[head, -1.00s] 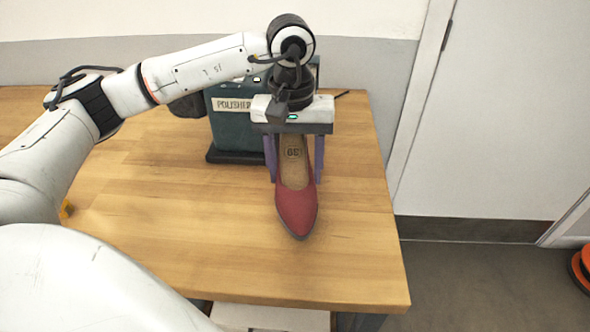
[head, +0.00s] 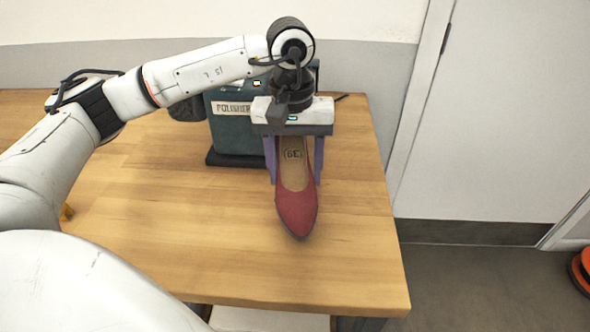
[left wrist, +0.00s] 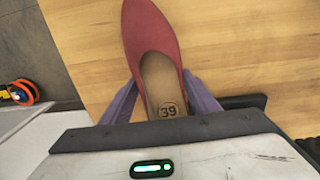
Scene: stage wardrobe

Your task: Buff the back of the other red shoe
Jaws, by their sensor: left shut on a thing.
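A red pointed shoe (head: 297,208) with a tan insole marked 39 is in the head view, toe toward me, above or on the wooden table. My left gripper (head: 294,178) is shut on the shoe's heel end, with one purple finger on each side. In the left wrist view the red shoe (left wrist: 152,38) points away, its heel between the fingers of my left gripper (left wrist: 165,95). The teal polisher (head: 235,125) stands on a dark base behind and left of the shoe, partly hidden by my left arm. The back of the shoe is hidden under the gripper. My right gripper is not in view.
A white door (head: 495,120) is to the right. An orange object (head: 581,272) is on the floor at the right edge.

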